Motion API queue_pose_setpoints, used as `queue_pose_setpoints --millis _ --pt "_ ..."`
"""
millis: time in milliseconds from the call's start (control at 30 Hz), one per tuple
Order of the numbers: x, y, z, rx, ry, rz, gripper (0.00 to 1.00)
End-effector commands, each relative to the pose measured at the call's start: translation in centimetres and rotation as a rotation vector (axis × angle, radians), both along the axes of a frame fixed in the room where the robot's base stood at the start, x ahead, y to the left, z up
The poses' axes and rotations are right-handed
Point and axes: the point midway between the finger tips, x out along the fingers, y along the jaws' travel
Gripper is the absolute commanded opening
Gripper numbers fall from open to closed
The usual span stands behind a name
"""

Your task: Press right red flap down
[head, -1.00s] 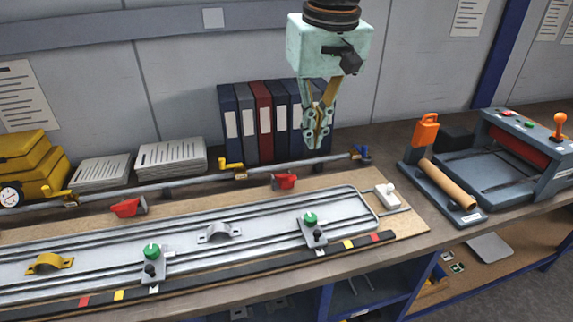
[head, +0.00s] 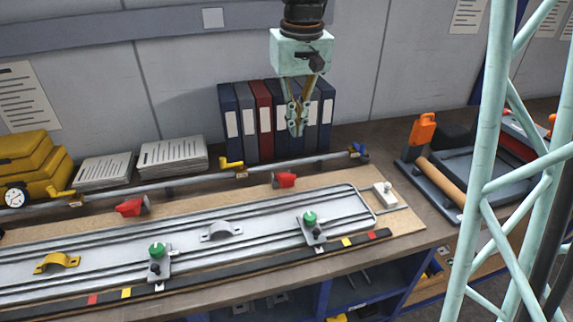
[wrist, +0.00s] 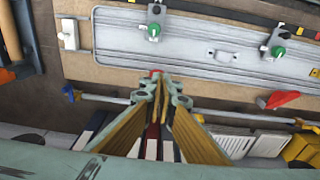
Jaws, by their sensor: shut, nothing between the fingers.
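The right red flap (head: 284,180) stands raised at the back edge of the long grey track board (head: 270,216). A left red flap (head: 132,207) stands farther left on the same edge. My gripper (head: 297,130) points down with its fingers shut and empty. In the head view it appears above the right flap, in front of the binders, with a clear gap in the picture. In the wrist view, a bit of red, likely the right flap (wrist: 155,73), shows at the fingertips, which hide most of it. The left flap (wrist: 278,99) shows at the right there.
A rail with a yellow clamp (head: 232,166) and a blue clamp (head: 359,151) runs behind the flaps. Binders (head: 238,130) stand against the wall. Green knobs (head: 309,217) and a white switch (head: 384,194) are on the board. A press stands at the right, partly hidden.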

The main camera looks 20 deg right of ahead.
Motion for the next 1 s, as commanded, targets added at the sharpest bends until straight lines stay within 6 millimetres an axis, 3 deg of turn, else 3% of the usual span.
queue_pose_setpoints --millis 500,1000 --pt "5.9 0.0 -2.9 0.0 0.04 0.002 0.0" --pt "10.4 0.1 -6.4 0.0 0.073 0.004 0.0"
